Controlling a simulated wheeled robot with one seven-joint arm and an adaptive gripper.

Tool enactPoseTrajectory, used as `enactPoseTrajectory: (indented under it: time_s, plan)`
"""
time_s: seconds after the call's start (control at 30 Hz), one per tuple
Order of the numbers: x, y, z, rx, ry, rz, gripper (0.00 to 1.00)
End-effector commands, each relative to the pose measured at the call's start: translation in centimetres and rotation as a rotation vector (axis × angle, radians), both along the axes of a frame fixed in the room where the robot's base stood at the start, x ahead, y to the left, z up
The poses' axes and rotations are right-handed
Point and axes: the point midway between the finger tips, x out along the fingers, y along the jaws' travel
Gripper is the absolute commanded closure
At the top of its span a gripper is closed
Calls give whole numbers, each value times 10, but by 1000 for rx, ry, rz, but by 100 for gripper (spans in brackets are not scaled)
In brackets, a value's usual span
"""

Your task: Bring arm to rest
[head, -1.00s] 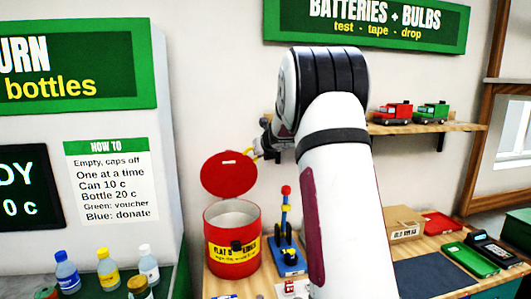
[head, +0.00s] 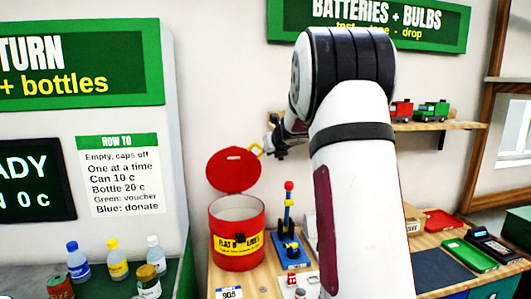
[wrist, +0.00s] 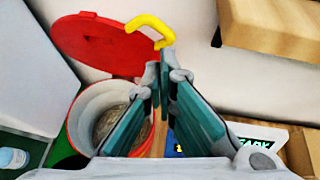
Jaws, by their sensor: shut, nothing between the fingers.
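My gripper (head: 275,145) is raised near the back wall, partly hidden behind my own arm in the head view. In the wrist view its two fingers (wrist: 164,72) are together and empty. A red bin (head: 237,250) stands below and to the left of it, with its round red lid (head: 232,171) tipped up and open. The lid has a yellow handle (wrist: 150,28), which appears just beyond the fingertips in the wrist view. I cannot tell whether they touch. The open bin (wrist: 84,115) is left of the fingers.
A blue-based stand (head: 291,250) is right of the bin on the wooden counter. A wall shelf (head: 460,125) with toy trucks is behind my arm. Several bottles (head: 117,263) stand at lower left. A green device (head: 470,255) and red tray (head: 443,220) are at right.

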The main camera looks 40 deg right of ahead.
Motion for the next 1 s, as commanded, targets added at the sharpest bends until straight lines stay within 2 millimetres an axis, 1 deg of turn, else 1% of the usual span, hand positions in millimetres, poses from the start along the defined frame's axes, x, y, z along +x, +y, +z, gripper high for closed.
enactPoseTrajectory:
  time_s: [0.03, 0.3, 0.4, 0.57, 0.83, 0.87, 0.93, 0.97, 1.0]
  plan:
    - [-6, 2, 7, -4, -2, 1, 100]
    - [-36, 15, 34, -2, -3, 1, 100]
    - [-45, 19, 41, -2, -2, 0, 100]
    - [-51, 21, 45, -2, 0, 1, 100]
    - [-52, 24, 47, -7, 1, 8, 100]
    - [-51, 28, 48, -15, 5, 19, 100]
    - [-50, 44, 51, -56, 27, 72, 100]
    - [-50, 55, 54, -84, 40, 107, 100]
    - [-50, 73, 57, -133, 64, 168, 100]
